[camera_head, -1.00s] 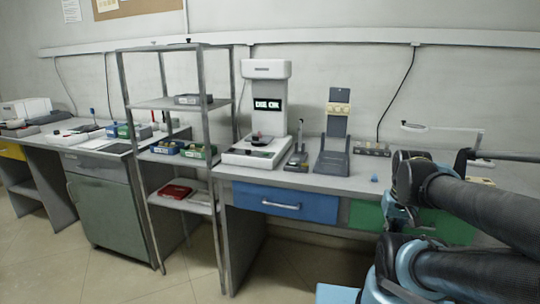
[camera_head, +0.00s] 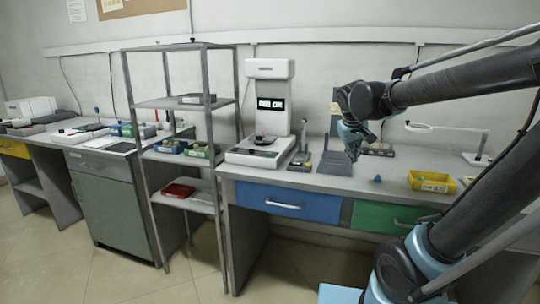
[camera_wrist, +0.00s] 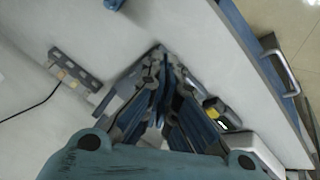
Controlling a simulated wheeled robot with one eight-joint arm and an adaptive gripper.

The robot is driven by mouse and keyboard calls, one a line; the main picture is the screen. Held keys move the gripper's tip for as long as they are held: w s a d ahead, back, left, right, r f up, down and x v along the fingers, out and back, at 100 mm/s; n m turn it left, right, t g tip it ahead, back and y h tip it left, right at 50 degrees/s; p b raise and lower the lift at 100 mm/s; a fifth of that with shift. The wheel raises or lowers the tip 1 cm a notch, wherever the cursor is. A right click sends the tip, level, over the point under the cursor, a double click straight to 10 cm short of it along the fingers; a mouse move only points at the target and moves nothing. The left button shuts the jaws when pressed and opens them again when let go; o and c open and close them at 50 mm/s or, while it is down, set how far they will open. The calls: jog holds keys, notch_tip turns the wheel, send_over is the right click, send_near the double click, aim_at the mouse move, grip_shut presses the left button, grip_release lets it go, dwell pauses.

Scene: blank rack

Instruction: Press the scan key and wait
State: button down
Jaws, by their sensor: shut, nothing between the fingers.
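The white scanner-like machine (camera_head: 268,100) stands on the bench with a black display (camera_head: 270,104) bearing white letters, too small to read surely. A small dark and red item (camera_head: 264,138) sits on its base (camera_head: 250,155). I cannot make out the scan key. My gripper (camera_head: 353,157) is above the bench, right of the machine and in front of the grey stand (camera_head: 338,168), partly hiding it. In the wrist view my gripper (camera_wrist: 160,55) has its fingers together, with nothing between them, pointing over the bench top.
A small dark device (camera_head: 301,158) stands between machine and grey stand. A yellow bin (camera_head: 432,181) and a ring-topped lamp (camera_head: 478,150) are at right. A metal rack (camera_head: 213,110) stands left. A slotted strip (camera_wrist: 75,68) lies behind the stand. The bench front edge is clear.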

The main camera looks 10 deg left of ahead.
jog(key=w+a+r+n+t, duration=0.1)
jog(key=w+a+r, duration=0.25)
jog(key=a, duration=0.45)
jog(key=w+a+r+n+t, duration=0.15)
jog(key=w+a, duration=0.25)
jog(key=a, duration=0.4)
notch_tip(320, 180, up, 2)
jog(key=n+t+y, duration=0.1)
jog(key=n+y, duration=0.1)
jog(key=n, duration=0.1)
send_over(270, 153)
jog(key=a, duration=0.2)
jog(key=shift+w+d+r, duration=0.2)
jog(key=shift+w+d, duration=0.05)
jog(key=shift+w, duration=0.15)
jog(key=shift+f, duration=4.4)
jog(key=shift+f, duration=0.2)
jog(key=shift+f, duration=0.15)
